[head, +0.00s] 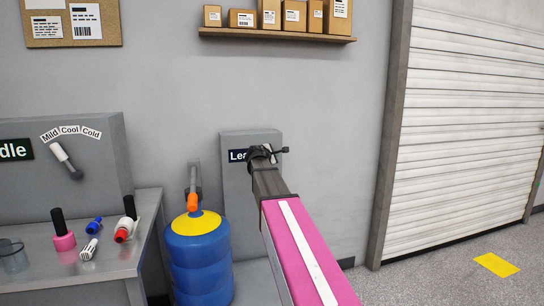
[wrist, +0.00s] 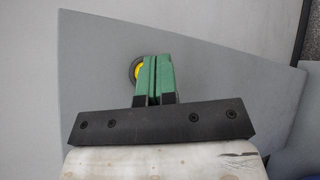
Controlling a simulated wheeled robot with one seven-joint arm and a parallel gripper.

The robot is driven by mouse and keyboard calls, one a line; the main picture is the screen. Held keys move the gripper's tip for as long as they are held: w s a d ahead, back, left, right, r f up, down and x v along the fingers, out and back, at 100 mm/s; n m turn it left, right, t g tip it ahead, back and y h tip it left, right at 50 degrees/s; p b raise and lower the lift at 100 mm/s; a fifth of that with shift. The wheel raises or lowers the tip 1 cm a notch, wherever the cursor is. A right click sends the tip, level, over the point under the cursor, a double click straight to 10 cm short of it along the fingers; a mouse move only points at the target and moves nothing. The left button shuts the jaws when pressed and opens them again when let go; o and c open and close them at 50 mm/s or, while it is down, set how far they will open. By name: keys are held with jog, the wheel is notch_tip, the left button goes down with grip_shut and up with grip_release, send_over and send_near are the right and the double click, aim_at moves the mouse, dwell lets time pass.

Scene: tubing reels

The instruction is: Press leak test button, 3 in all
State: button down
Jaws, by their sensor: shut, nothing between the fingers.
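A grey panel (head: 235,190) stands against the wall, with a dark label (head: 237,155) whose visible letters read "Lea"; my arm covers the rest. In the wrist view a round yellow button (wrist: 137,70) with a black ring sits on the grey panel face (wrist: 215,70). My gripper's green fingers (wrist: 158,60) are shut together and empty, and cover the button's right part. I cannot tell whether they touch it. In the head view my gripper (head: 266,153) is at the upper part of the panel, and the button is hidden behind it.
A blue barrel (head: 199,262) with a yellow top stands left of the panel. A metal bench (head: 120,268) farther left holds several small items below a dial with Mild, Cool and Cold labels. A box shelf (head: 285,35) hangs above. Floor is open at right by the shutter (head: 465,130).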

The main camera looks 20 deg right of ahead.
jog(key=s, duration=0.5)
jog(key=shift+w, duration=0.1)
dwell(0.6)
jog(key=s+a+f+m+g+y, duration=0.25)
jog(key=s+f, duration=0.25)
jog(key=f, duration=0.4)
jog(key=s+a+f+m+g+y, duration=0.1)
jog(key=s+a+f+m+g, duration=0.2)
jog(key=f, duration=0.6)
jog(key=s+a+f+m+g+y, duration=0.1)
jog(key=s+f+m+y, duration=0.15)
jog(key=s+f, duration=0.5)
jog(key=s+a+f+m+g+y, duration=0.2)
jog(key=s+a+f+m, duration=0.1)
jog(key=s+a+f, duration=0.2)
jog(key=s+a+f+m+g+y, duration=0.2)
jog(key=s+a+f+m, duration=0.2)
jog(key=s+f, duration=0.6)
jog(key=shift+s+a+f+y, duration=0.15)
jog(key=shift+a+f+y, duration=0.15)
jog(key=shift+a+f, duration=0.1)
